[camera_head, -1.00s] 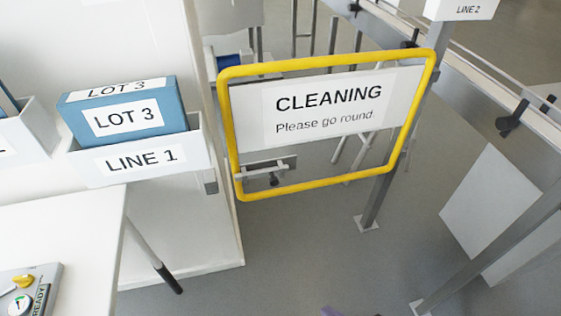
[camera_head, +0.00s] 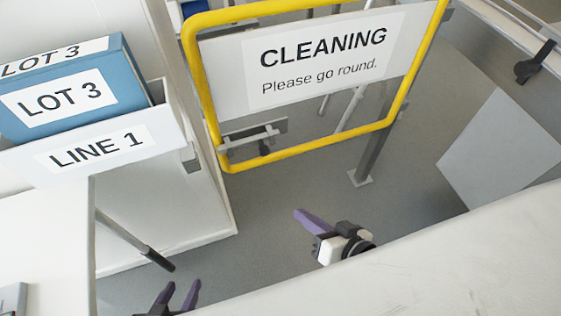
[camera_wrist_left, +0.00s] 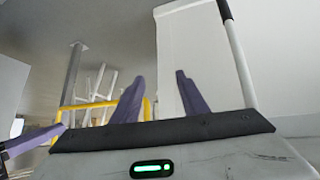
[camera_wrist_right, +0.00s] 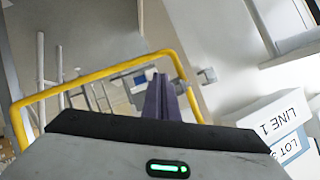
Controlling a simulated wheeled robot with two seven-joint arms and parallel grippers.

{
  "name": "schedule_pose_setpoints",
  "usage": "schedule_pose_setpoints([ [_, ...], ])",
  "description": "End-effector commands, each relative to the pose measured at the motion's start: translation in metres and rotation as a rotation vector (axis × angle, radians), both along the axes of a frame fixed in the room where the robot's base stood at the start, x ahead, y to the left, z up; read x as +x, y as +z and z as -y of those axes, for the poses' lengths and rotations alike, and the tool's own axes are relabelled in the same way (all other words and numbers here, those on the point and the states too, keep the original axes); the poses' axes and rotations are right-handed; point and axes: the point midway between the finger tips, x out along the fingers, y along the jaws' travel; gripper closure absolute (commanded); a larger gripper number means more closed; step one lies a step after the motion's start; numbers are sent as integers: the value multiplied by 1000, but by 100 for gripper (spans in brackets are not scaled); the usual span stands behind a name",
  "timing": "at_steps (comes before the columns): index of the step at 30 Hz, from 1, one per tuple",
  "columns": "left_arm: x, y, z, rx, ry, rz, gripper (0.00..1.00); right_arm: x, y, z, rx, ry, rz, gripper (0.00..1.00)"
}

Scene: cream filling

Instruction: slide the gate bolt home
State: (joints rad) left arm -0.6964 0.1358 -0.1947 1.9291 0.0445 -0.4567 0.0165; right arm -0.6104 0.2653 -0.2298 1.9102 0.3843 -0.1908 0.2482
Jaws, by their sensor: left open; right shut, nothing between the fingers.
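The yellow-framed gate (camera_head: 196,85) with a "CLEANING Please go round." sign stands ahead in the head view. Its bolt (camera_head: 250,139), a light bar with a dark knob on a grey plate, is at the gate's lower left corner. A small grey bracket (camera_head: 191,158) is on the wall end left of it; the bolt looks apart from it. The gate frame also shows in the right wrist view (camera_wrist_right: 85,80). My right gripper (camera_head: 302,214) is shut and empty, below and right of the bolt. My left gripper (camera_head: 180,292) is open and empty at the bottom, well below the bolt.
A white bin (camera_head: 170,131) labelled LINE 1 holds a blue LOT 3 box (camera_head: 60,95) at the left. A white table (camera_head: 45,230) is at the lower left, with a dark-tipped rod (camera_head: 130,242) beside it. Grey floor is clear below the gate.

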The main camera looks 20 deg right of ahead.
Motion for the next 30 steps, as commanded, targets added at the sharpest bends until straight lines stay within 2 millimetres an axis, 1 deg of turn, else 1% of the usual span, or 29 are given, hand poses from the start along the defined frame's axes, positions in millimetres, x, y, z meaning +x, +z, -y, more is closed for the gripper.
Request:
schedule_pose_setpoints([
  [1,2,-34,3,-2,-4,4,60,18,-15,3,132,-46,44,100],
  [3,4,-49,7,-6,-12,8,60,38,-8,11,338,-123,88,100],
  [6,9,-63,12,-13,-22,20,60,61,3,28,596,-221,127,100],
  [7,10,-66,13,-13,-24,23,60,66,6,34,658,-245,136,100],
  [9,13,-69,14,-14,-26,28,60,75,11,45,773,-291,148,100],
  [12,15,-70,15,-14,-28,36,60,82,17,56,874,-333,157,100],
  [16,17,-68,15,-14,-29,39,60,84,21,61,921,-353,160,100],
  [21,18,-64,15,-17,-28,45,60,84,22,61,921,-354,160,100],
  [25,17,-65,15,-16,-28,43,60,85,22,61,919,-353,160,100],
  [28,15,-66,15,-16,-28,39,60,91,23,60,920,-353,163,100],
  [30,13,-67,15,-16,-27,36,60,99,22,58,919,-353,164,100],
])
